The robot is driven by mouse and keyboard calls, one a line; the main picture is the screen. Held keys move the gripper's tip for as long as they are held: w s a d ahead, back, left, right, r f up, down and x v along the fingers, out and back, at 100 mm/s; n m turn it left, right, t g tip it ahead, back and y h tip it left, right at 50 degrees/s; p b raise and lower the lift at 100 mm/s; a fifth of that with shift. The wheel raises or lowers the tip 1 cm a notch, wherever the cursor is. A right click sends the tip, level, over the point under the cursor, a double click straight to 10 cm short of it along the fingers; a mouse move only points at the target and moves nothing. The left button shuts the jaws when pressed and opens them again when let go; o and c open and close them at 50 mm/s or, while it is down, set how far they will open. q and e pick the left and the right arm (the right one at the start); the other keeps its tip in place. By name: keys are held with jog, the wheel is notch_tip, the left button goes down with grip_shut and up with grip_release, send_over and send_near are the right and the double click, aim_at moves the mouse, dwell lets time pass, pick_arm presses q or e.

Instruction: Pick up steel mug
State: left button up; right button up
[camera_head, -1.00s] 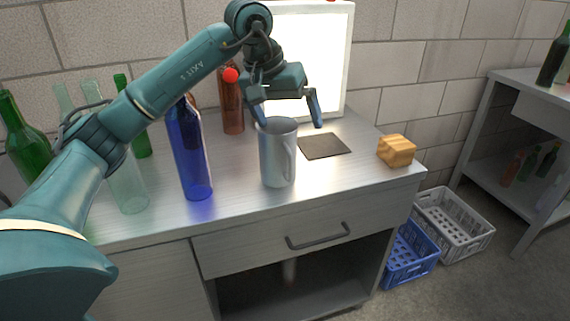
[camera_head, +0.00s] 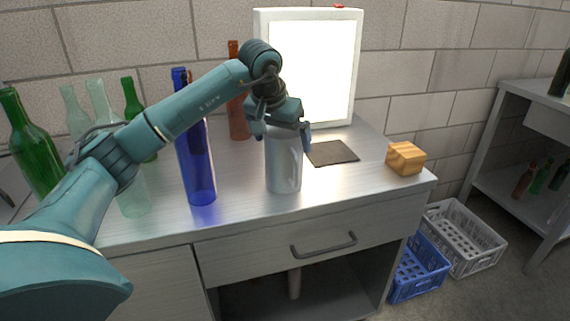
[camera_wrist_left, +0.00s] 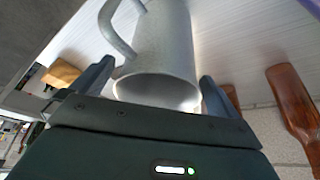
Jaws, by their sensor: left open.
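The steel mug (camera_head: 284,170) stands upright on the bench top, near its front edge. In the left wrist view the mug (camera_wrist_left: 165,45) shows its open rim between the fingers, with its handle at the upper left. My left gripper (camera_head: 283,137) is open and comes down from above around the top of the mug. In the left wrist view the fingers of the left gripper (camera_wrist_left: 158,88) lie on either side of the rim, with a small gap visible on each side. My right gripper is in neither view.
A blue bottle (camera_head: 198,165) stands close to the left of the mug, with green and clear bottles farther left. A brown bottle (camera_head: 238,105) and a lit white panel (camera_head: 262,60) stand behind. A dark mat (camera_head: 332,153) and a wooden block (camera_head: 405,158) lie to the right.

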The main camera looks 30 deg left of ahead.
pick_arm(q)
jog(key=x, duration=0.3)
jog(key=shift+r, duration=0.1)
jog(key=c, duration=1)
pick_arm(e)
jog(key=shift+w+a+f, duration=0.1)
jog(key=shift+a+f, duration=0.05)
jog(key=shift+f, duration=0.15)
